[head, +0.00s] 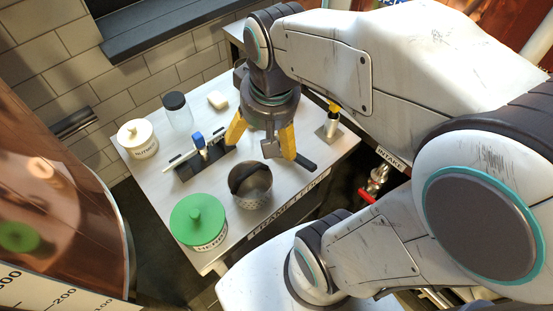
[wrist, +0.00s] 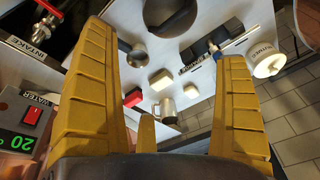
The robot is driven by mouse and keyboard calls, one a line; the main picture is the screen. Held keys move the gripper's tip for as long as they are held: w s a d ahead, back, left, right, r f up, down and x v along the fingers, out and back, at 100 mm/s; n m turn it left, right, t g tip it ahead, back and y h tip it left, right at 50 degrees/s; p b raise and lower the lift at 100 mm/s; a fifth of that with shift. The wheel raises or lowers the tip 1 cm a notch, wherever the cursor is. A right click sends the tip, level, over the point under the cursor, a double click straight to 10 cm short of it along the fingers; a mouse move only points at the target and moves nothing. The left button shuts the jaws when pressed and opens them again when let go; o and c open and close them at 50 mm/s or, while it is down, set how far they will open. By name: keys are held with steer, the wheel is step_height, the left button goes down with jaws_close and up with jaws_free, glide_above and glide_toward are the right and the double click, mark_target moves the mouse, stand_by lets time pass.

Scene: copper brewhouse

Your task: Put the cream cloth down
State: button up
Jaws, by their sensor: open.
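My gripper (head: 261,150) is above the steel table (head: 160,165) with its yellow fingers spread and nothing between them. In the wrist view its fingers (wrist: 167,42) are also wide apart and empty. A small cream folded-looking piece (head: 218,100) lies near the table's back edge in the head view, behind and left of the gripper. The wrist view shows two small cream pieces, one nearer the middle (wrist: 162,79) and one beside a metal mug (wrist: 165,108). I cannot tell which is the cream cloth. Neither touches the gripper.
A green-lidded jar (head: 199,222) and a dark metal pot (head: 250,185) stand at the front. A white lidded jar (head: 137,138), a dark-lidded glass jar (head: 178,112) and a dark rack (head: 205,160) are on the left. A red block (wrist: 133,97) lies near the cream pieces.

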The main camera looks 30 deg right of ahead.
steer(key=s+f+n, duration=0.2)
steer(key=s, duration=0.4)
steer(key=shift+a+n+t, duration=0.3)
steer(key=shift+a, duration=0.15)
steer(key=shift+r, duration=0.2)
